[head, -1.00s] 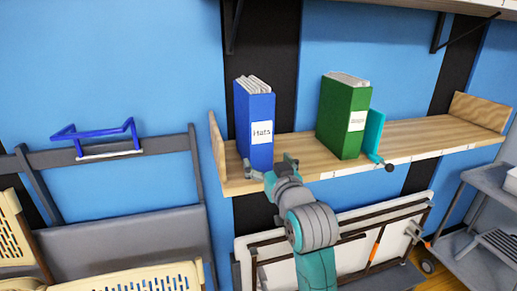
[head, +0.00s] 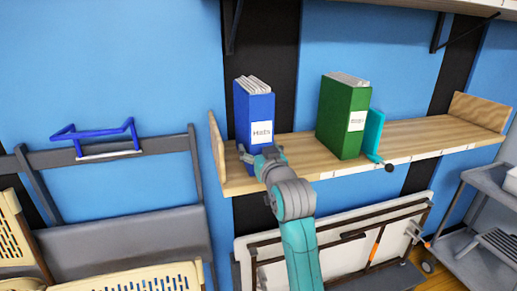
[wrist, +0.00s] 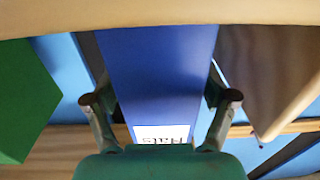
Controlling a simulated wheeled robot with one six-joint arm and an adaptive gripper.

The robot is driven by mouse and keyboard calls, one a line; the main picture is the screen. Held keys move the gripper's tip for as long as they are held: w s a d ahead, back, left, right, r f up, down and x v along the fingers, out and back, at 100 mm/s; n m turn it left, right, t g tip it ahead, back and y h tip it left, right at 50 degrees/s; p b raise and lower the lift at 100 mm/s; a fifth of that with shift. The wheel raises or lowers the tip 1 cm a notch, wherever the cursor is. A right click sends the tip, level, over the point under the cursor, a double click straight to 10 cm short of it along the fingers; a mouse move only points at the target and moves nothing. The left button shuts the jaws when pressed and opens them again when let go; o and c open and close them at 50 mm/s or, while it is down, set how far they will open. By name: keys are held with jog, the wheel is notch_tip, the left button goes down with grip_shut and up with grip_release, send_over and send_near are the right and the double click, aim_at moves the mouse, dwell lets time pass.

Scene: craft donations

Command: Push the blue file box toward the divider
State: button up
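The blue file box (head: 255,112), with a white label reading "Hats", stands upright near the left end of the wooden shelf (head: 425,132). The teal divider (head: 373,132) stands farther right, just beyond a green file box (head: 343,115). My gripper (head: 261,154) is at the lower front of the blue box. In the wrist view, my gripper's open fingers (wrist: 164,99) appear on either side of the blue box (wrist: 160,70); I cannot tell whether either touches it.
The green box stands between the blue box and the divider, with bare shelf between the two boxes. A wooden end board (head: 217,150) is close on the blue box's left. Another end board (head: 480,111) closes the right end. A grey cart (head: 490,185) stands at right.

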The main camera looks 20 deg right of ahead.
jog(key=c, duration=0.8)
jog(key=shift+d, duration=10.2)
jog(key=o, duration=1.1)
jog(key=shift+o, duration=0.2)
jog(key=shift+s, duration=0.1)
jog(key=s, duration=1.3)
